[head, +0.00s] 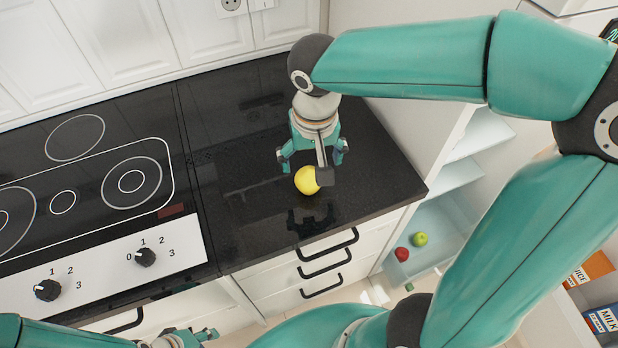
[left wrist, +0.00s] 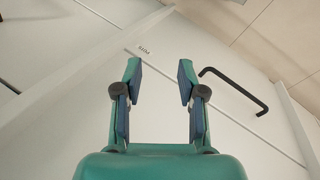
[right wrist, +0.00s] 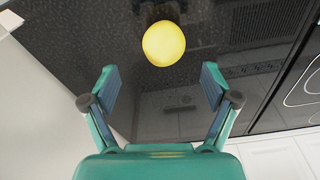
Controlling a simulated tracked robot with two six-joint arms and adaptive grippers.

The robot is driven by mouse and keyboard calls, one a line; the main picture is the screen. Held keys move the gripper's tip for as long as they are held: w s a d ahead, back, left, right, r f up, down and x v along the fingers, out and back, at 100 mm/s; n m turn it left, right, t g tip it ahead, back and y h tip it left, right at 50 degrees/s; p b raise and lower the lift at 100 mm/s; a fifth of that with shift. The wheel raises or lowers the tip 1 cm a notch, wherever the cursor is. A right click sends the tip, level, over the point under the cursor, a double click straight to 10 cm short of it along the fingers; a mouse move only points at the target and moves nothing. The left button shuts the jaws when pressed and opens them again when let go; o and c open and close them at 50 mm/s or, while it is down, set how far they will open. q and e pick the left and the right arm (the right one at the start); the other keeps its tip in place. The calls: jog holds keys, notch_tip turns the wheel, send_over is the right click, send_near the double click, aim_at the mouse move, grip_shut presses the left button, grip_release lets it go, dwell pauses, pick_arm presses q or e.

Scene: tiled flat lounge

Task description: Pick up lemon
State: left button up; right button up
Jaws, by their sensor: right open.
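A yellow lemon (head: 307,180) lies on the black countertop (head: 365,185), right of the hob. My right gripper (head: 312,160) is over the counter beside the lemon, with its fingers spread and nothing between them. In the right wrist view the lemon (right wrist: 164,43) shows just beyond the open fingertips (right wrist: 159,70), roughly centred between them; I see no contact. My left gripper is low at the bottom edge of the head view (head: 185,339). In the left wrist view its fingers (left wrist: 160,68) are apart and empty, facing white cabinet fronts.
The hob (head: 75,190) with its knobs fills the left of the counter. Drawers with black handles (head: 328,270) are below the counter. A shelf unit at right holds a red fruit (head: 402,254) and a green apple (head: 420,239). White cabinets (head: 120,40) line the back.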

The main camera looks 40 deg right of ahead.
aim_at(309, 170)
jog(key=shift+w+a+f, duration=0.1)
jog(key=shift+w+f, duration=0.05)
jog(key=shift+f, duration=1.55)
jog(key=shift+w+f, duration=0.15)
jog(key=shift+f, duration=1.55)
jog(key=shift+c, duration=0.2)
jog(key=c, duration=1.3)
jog(key=shift+r, duration=0.25)
